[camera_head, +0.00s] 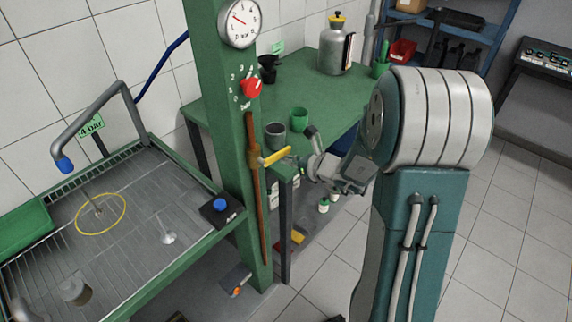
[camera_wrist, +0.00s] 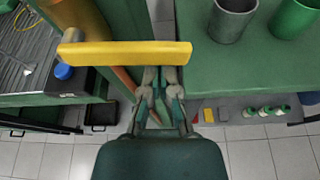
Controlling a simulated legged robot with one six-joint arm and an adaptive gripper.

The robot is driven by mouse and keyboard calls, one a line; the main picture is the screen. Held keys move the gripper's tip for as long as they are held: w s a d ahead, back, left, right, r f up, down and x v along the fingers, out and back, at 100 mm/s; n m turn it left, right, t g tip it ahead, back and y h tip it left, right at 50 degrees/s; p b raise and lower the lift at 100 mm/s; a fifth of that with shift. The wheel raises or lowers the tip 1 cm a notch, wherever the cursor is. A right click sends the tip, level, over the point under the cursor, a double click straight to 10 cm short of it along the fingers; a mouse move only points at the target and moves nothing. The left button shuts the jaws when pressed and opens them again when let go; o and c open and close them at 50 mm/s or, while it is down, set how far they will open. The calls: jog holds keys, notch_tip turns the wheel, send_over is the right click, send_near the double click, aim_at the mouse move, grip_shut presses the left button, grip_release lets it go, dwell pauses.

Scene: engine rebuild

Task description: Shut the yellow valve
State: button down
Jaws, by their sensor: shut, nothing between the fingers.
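The yellow valve handle (camera_head: 275,156) sticks out from a vertical copper pipe (camera_head: 256,205) on the green post. It lies crosswise to the pipe, nearly level. In the wrist view the handle (camera_wrist: 125,54) spans the upper left and middle as a long yellow bar. My gripper (camera_head: 303,171) is just right of the handle's free end in the head view. In the wrist view my gripper (camera_wrist: 162,78) has its fingertips together and empty, at the bar's lower edge near its right part. The bar hides part of the view beyond the tips. I cannot tell whether they touch it.
A green post (camera_head: 232,110) carries a gauge (camera_head: 239,22) and a red knob (camera_head: 251,88). A green table (camera_head: 300,80) with a grey cup (camera_head: 275,136) and a green cup (camera_head: 299,120) stands close behind. A wash tray (camera_head: 130,250) with a blue button (camera_head: 220,204) lies left.

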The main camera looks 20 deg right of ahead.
jog(key=shift+d+r, duration=0.15)
jog(key=shift+r, duration=0.25)
dwell(0.5)
